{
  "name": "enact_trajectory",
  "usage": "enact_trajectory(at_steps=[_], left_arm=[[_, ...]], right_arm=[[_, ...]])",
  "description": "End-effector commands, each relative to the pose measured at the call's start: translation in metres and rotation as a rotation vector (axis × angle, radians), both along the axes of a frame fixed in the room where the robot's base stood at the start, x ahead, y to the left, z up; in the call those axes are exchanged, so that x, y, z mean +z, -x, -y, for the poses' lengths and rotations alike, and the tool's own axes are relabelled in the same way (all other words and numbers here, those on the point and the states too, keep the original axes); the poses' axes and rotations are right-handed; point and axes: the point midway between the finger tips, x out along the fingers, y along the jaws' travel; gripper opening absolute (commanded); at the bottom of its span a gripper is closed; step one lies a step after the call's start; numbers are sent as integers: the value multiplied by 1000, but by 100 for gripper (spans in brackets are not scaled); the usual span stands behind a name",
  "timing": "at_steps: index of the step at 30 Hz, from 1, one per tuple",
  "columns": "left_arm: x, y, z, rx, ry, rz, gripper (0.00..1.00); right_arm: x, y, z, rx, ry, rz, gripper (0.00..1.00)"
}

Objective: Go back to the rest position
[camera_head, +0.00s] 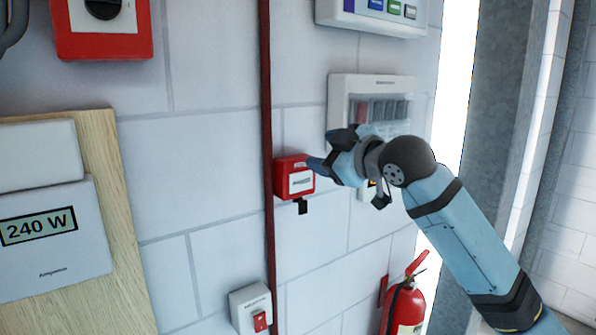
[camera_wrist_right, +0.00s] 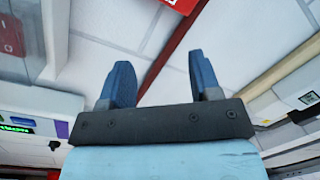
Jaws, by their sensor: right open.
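My right gripper (camera_head: 322,152) is raised in front of the wall, its arm coming in from the lower right in the head view. In the right wrist view the right gripper (camera_wrist_right: 165,85) has its two blue fingers apart with nothing between them. In the head view one fingertip overlaps the edge of a small red call box (camera_head: 295,182); I cannot tell whether they touch. My left gripper does not show in either view.
A clear-covered panel (camera_head: 341,90) is partly behind my right gripper. A fire extinguisher (camera_head: 405,305) stands below my right arm. A switch box (camera_head: 250,308) is low on the wall. A 240 W display (camera_head: 60,262) is on a wooden board (camera_head: 128,290) at left.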

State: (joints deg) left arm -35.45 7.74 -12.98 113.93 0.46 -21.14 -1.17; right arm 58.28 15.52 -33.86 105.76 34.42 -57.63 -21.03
Motion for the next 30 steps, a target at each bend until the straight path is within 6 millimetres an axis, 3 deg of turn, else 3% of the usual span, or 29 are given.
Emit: enact_trajectory(at_steps=[1, 8, 14, 18, 23, 27, 30], left_arm=[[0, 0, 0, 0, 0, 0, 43], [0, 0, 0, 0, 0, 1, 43], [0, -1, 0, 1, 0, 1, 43], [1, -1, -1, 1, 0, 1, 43], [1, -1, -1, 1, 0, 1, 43], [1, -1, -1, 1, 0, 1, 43], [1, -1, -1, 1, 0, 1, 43]], right_arm=[[-36, -3, 3, -10, -33, -44, 57], [-175, 1, 23, -88, -180, -197, 57], [-296, 33, 45, -183, -281, -326, 57], [-375, 71, 62, -259, -335, -411, 57], [-458, 130, 83, -353, -378, -504, 57], [-522, 194, 103, -440, -397, -580, 57], [-560, 243, 117, -497, -401, -629, 57]])
